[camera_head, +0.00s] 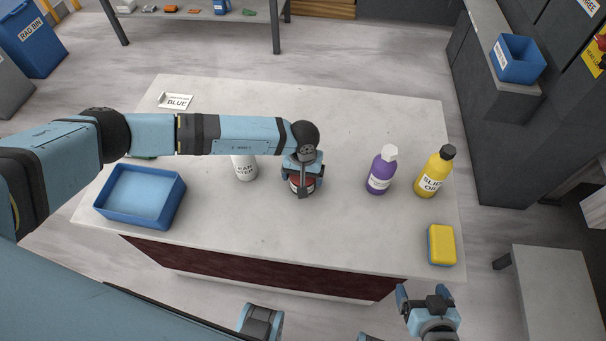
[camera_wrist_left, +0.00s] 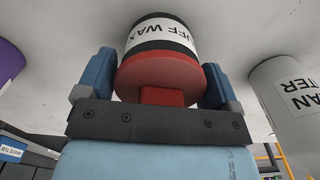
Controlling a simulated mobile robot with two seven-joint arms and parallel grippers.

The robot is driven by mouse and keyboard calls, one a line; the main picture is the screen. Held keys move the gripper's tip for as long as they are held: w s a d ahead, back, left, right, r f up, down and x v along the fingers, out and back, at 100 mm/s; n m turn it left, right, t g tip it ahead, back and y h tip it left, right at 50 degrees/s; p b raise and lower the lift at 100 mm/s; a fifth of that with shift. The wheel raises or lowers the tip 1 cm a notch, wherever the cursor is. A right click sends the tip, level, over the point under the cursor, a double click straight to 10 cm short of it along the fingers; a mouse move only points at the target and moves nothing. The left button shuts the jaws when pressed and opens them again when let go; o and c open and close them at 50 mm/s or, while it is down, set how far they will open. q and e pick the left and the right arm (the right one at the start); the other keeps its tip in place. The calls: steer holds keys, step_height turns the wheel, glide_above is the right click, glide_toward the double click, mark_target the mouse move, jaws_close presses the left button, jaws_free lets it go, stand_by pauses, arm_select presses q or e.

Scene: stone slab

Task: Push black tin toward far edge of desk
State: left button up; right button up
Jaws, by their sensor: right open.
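The black tin (camera_head: 302,187) stands on the pale stone desk (camera_head: 300,225), mostly hidden under my left gripper (camera_head: 302,178) in the head view. In the left wrist view the tin (camera_wrist_left: 160,40) shows a black rim, a white label reading "FF WAX" and a red lid with a red tab. The fingers of my left gripper (camera_wrist_left: 155,85) lie close against both sides of the lid. The desk's far edge lies beyond the tin, with bare stone between. My right gripper (camera_head: 423,291) is open and empty, off the desk's near right corner.
A white bottle (camera_head: 244,168) stands left of the tin. A purple bottle (camera_head: 380,175) and a yellow bottle (camera_head: 432,175) stand to its right. A blue tray (camera_head: 170,207) sits at the left, a yellow sponge (camera_head: 442,243) near the right corner, a "BLUE" card (camera_head: 175,101) at far left.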

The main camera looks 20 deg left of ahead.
arm_select(q)
steer(key=shift+o, duration=0.8)
step_height(320, 180, up, 14)
steer(key=b, duration=0.1)
steer(key=shift+f, duration=0.1)
